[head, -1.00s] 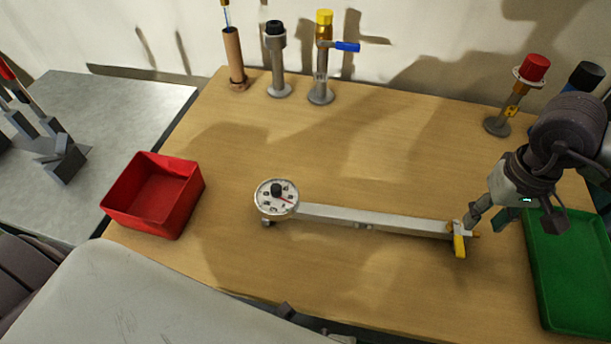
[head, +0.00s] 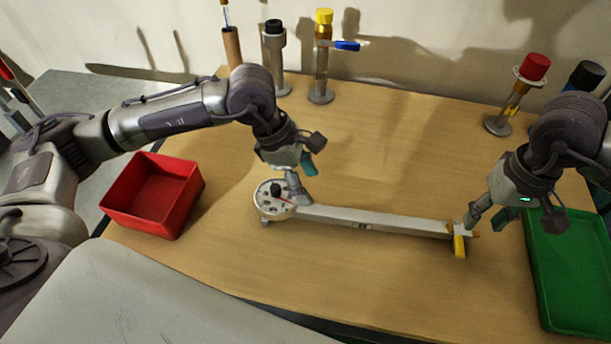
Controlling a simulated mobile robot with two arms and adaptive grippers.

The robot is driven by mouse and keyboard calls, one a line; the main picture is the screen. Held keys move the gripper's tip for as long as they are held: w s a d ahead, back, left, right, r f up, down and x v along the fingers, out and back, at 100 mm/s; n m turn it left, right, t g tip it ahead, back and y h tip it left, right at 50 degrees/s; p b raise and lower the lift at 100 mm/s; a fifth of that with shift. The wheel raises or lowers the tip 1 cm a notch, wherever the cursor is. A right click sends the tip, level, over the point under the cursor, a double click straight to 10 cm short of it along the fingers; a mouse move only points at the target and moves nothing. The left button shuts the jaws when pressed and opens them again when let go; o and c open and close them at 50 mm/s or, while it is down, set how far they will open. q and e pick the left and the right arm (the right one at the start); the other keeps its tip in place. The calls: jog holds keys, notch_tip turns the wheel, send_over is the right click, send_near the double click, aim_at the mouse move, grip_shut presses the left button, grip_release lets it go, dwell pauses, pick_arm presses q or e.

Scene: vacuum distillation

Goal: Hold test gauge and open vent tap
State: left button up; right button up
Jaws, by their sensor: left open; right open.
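The test gauge (head: 268,205) is a round white dial with a black knob at its centre, at the left end of a long pale metal bar (head: 375,221) lying across the table. The vent tap (head: 460,240) with a yellow handle is at the bar's right end. My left gripper (head: 303,188) is open, just above and behind the gauge; its fingers partly overlap the dial's edge, and I cannot tell whether they touch it. My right gripper (head: 480,215) is open beside the yellow tap, its fingertips very close to it.
A red bin (head: 152,205) stands at the left and a green tray (head: 575,290) at the right. Along the back stand a brown tube (head: 231,47), a black-capped post (head: 274,45), a yellow-capped post with blue lever (head: 323,60) and a red-capped post (head: 533,68).

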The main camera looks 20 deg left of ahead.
aim_at(326, 210)
pick_arm(q)
jog(key=shift+w+d+f, duration=0.1)
jog(key=shift+w+f, duration=0.15)
jog(key=shift+f, duration=0.1)
jog(key=x, duration=1.2)
jog(key=shift+w+f, duration=0.1)
jog(key=shift+f, duration=0.3)
grip_shut()
